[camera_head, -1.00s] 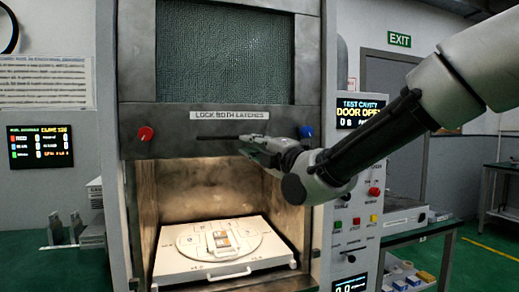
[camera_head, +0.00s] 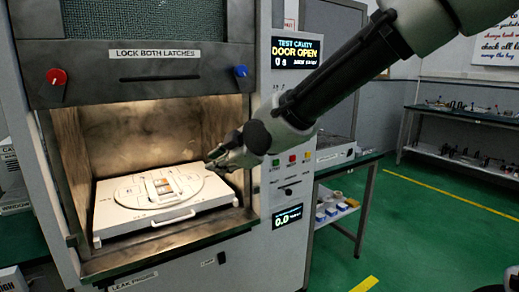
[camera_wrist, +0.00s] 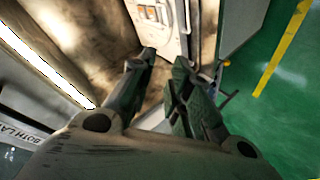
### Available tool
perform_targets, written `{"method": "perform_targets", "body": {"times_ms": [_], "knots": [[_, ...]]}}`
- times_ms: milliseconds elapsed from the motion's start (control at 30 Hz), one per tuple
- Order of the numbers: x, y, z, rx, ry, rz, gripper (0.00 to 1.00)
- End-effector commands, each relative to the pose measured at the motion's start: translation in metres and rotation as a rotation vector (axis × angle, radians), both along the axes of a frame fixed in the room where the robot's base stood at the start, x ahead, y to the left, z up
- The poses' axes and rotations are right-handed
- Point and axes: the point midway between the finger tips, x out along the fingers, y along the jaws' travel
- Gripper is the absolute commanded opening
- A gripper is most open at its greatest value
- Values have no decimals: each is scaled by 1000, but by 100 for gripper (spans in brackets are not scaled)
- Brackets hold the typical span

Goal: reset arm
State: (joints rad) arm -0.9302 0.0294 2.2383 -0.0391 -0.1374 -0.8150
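My gripper (camera_head: 222,156) is at the right side of the open cavity mouth in the head view, in front of and above the right end of the white tray (camera_head: 108,222). In the wrist view its two fingers (camera_wrist: 160,88) stand apart with a gap between them. Nothing is held between them. My arm reaches in from the upper right of the head view.
A screen (camera_head: 296,52) reads DOOR OPEN. A side bench (camera_head: 345,170) stands to the right. Green floor (camera_head: 430,225) is clear at the right.

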Motion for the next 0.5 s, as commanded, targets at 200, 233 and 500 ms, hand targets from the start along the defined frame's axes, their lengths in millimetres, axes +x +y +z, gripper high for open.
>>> {"method": "perform_targets", "body": {"times_ms": [200,233,500], "knots": [[-33,-180,-44,-106,537,-525,19],[-41,-204,-46,-110,592,-602,19],[-151,-402,-44,-33,936,-1265,19]]}}
